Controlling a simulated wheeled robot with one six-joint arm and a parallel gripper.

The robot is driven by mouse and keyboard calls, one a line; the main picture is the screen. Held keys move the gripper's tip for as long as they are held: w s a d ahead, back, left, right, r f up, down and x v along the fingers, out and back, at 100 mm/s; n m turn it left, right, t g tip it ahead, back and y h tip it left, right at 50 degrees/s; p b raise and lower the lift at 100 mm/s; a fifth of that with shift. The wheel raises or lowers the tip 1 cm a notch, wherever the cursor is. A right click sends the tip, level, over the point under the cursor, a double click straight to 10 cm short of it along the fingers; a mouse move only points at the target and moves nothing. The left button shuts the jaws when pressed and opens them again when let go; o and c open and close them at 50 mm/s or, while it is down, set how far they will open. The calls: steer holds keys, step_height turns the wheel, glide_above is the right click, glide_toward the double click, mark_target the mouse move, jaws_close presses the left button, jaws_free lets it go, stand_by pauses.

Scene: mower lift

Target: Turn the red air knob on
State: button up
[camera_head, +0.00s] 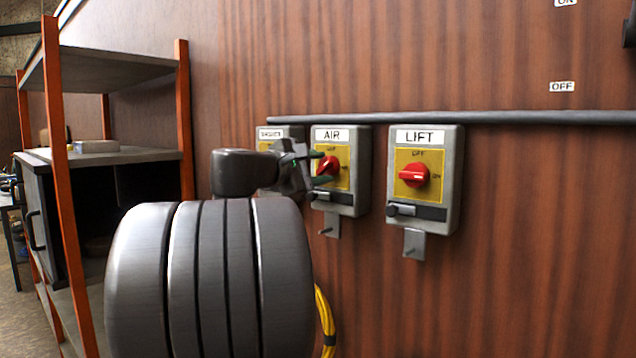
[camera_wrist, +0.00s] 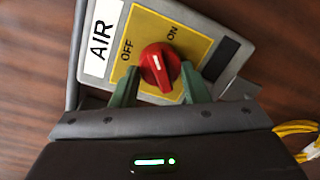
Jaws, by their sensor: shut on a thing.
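The red air knob (camera_head: 327,166) sits on the yellow plate of the grey box labelled AIR (camera_head: 341,198). In the wrist view the knob (camera_wrist: 158,66) lies between the two green fingers of my gripper (camera_wrist: 158,88), which is shut on it. The plate reads OFF at its left and ON at its upper right in that view. The knob's white mark appears to lie between the two words. In the head view my gripper (camera_head: 318,168) reaches the knob from the left and partly covers it.
A LIFT box (camera_head: 452,200) with its own red knob (camera_head: 414,174) is to the right. A partly hidden labelled box (camera_head: 280,133) is to the left. A dark pipe (camera_head: 520,118) runs above along the wooden wall. An orange-post shelf (camera_head: 60,180) stands left, and a yellow cable (camera_head: 325,315) hangs below.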

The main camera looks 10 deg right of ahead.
steer(key=m+b, duration=0.3)
steer(key=shift+f, duration=0.15)
steer(key=shift+r+m+t+y+b, duration=0.1)
steer(key=shift+m+t+y+b, duration=0.05)
steer(key=shift+m+b, duration=0.85)
steer(key=shift+r+m+t+y+b, duration=0.15)
steer(key=shift+m+b, duration=0.5)
steer(key=shift+m, duration=0.55)
steer(key=o, duration=1)
steer(key=shift+s, duration=0.1)
steer(key=v, duration=1.3)
steer(key=shift+s+a, duration=0.25)
steer(key=shift+d, duration=0.1)
